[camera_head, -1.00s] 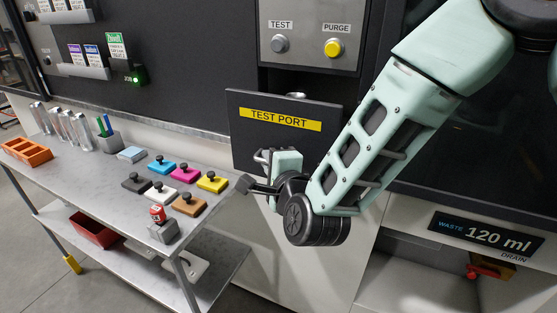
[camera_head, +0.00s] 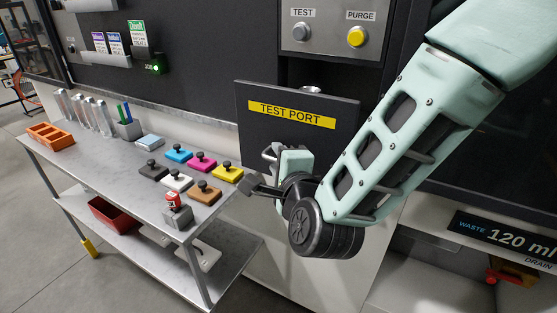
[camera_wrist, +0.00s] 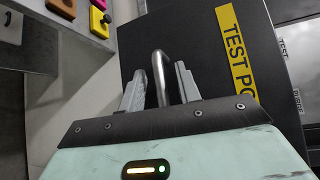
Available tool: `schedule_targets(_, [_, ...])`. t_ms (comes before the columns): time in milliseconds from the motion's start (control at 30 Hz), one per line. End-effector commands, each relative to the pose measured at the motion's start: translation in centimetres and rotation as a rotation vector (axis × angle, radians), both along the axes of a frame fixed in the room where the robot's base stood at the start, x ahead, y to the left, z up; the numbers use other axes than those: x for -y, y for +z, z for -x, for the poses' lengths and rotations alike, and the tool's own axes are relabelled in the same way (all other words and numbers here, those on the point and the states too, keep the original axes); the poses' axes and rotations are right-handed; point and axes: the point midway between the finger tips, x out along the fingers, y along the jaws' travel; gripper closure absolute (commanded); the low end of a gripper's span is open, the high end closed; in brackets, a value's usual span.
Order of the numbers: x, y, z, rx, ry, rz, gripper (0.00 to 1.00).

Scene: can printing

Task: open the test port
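The test port is a dark square panel with a yellow TEST PORT label (camera_head: 291,114), below the TEST and PURGE buttons in the head view. In the wrist view the dark panel (camera_wrist: 205,45) fills the upper middle, with a bent metal bar handle (camera_wrist: 160,75) on it. My gripper (camera_wrist: 160,88) is at the handle, one finger on each side of the bar. Narrow gaps seem to show between bar and fingers. In the head view my gripper (camera_head: 272,160) is low in front of the panel, its tips partly hidden. A small silver part (camera_head: 311,89) shows above the panel's top edge.
A grey metal table (camera_head: 130,180) stands to the left, with coloured stamps, an orange tray (camera_head: 50,136) and silver cans; its near corner is close to my gripper. The TEST button (camera_head: 301,32) and yellow PURGE button (camera_head: 356,37) are above. A WASTE display (camera_head: 505,234) is lower right.

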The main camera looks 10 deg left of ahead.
Motion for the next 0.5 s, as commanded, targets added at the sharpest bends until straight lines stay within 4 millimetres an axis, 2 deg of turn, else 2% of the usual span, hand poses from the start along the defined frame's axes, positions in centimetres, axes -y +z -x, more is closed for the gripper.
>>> schedule_targets(300, [0.1,0.1,0.3,0.002,0.0,-0.002,0.67])
schedule_targets(500, [1.2,0.3,2.7,0.003,0.003,-0.002,0.67])
